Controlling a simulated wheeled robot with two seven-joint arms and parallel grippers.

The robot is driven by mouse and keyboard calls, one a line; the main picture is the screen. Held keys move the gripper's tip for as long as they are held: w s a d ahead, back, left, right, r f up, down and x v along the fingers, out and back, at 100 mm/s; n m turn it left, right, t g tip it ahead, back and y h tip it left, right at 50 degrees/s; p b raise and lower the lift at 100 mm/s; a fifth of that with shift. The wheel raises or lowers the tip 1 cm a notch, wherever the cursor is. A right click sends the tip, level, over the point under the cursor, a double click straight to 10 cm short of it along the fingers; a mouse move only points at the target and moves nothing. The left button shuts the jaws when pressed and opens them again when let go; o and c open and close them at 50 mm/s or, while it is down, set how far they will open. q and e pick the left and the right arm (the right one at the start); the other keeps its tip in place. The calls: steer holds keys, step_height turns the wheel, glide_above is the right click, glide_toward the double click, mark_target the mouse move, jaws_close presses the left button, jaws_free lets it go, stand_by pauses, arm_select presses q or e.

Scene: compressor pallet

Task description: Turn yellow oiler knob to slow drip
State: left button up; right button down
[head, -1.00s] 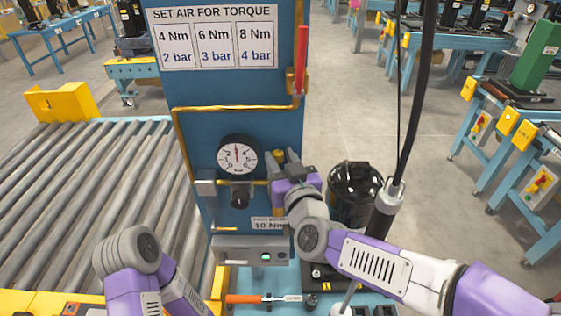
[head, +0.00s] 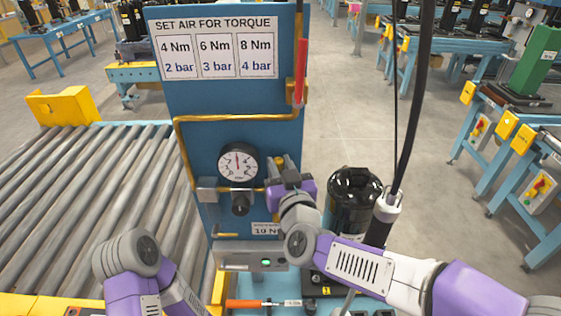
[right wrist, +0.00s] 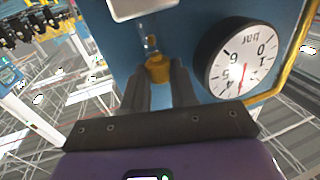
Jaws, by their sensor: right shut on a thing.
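The yellow oiler knob (right wrist: 158,68) sits below a small clear sight dome on the blue panel in the right wrist view. My right gripper (right wrist: 158,84) is shut on the knob, one dark finger on each side. In the head view my right gripper (head: 279,165) is at the panel, just right of the round pressure gauge (head: 238,162), and its body hides most of the oiler. The gauge (right wrist: 240,62) also shows close by in the right wrist view. My left gripper is out of view; only part of the left arm shows at the lower left.
A black regulator knob (head: 240,203) sits under the gauge. A yellow pipe (head: 178,150) runs along the panel. A black canister (head: 351,200) stands right of the panel. An orange-handled tool (head: 245,303) lies below. A dark cable (head: 413,110) hangs at the right.

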steer(key=m+h+p, duration=0.2)
steer(key=h+p, duration=0.1)
steer(key=m+h+p, duration=0.1)
steer(key=h+p, duration=0.1)
steer(key=shift+a+r+t, duration=0.15)
steer(key=shift+a+t, duration=0.15)
steer(key=shift+a, duration=0.05)
steer(key=shift+a+m+g+h+p, duration=0.15)
steer(key=shift+m+g+h+p, duration=0.35)
steer(key=shift+m+h+p, duration=1.7)
steer(key=shift+n+h+b, duration=0.3)
steer(key=shift+h+b, duration=0.1)
steer(key=shift+b, duration=0.15)
steer(key=c, duration=1.2)
jaws_free()
steer(key=shift+o, duration=0.2)
